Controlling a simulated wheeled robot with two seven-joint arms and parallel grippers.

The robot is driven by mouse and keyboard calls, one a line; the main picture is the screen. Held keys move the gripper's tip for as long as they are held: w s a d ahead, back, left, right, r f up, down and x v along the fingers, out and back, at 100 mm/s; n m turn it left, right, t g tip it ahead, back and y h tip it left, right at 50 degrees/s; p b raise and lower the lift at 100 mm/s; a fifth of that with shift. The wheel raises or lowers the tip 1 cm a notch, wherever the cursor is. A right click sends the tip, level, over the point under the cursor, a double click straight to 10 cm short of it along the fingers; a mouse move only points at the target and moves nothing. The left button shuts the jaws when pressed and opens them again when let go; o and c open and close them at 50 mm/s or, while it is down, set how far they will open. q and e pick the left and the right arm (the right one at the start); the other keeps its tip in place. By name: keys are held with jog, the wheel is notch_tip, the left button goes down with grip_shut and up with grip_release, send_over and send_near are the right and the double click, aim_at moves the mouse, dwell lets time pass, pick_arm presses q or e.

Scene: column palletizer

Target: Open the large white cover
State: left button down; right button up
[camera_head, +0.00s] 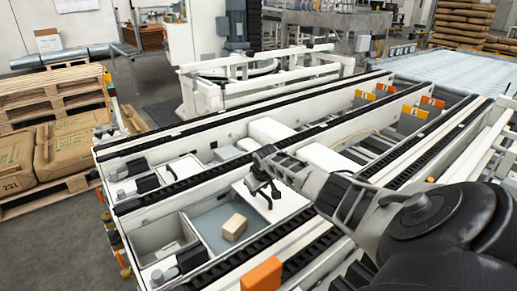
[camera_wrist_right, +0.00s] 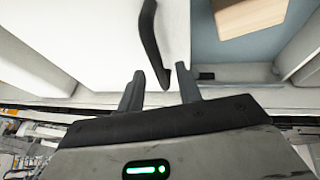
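A large white cover (camera_head: 289,206) with a black handle lies over part of an open bay in the conveyor machine. My right gripper (camera_head: 264,190) is over this cover at its handle. In the right wrist view, the black handle (camera_wrist_right: 151,38) stands out against the white cover (camera_wrist_right: 105,30). Its near end lies between the two spread fingers of my right gripper (camera_wrist_right: 160,72), with gaps on both sides. I cannot tell whether it is touched. My left gripper is not in view.
Beside the cover, a bay with a blue-grey floor (camera_head: 206,222) holds a small tan box (camera_head: 234,227). A smaller white cover (camera_head: 184,170) lies further left. Black-topped rails (camera_head: 160,198) run along the bays. An orange block (camera_head: 262,274) sits at the front.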

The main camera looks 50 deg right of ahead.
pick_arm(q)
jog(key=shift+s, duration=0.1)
pick_arm(e)
jog(key=shift+r, duration=0.1)
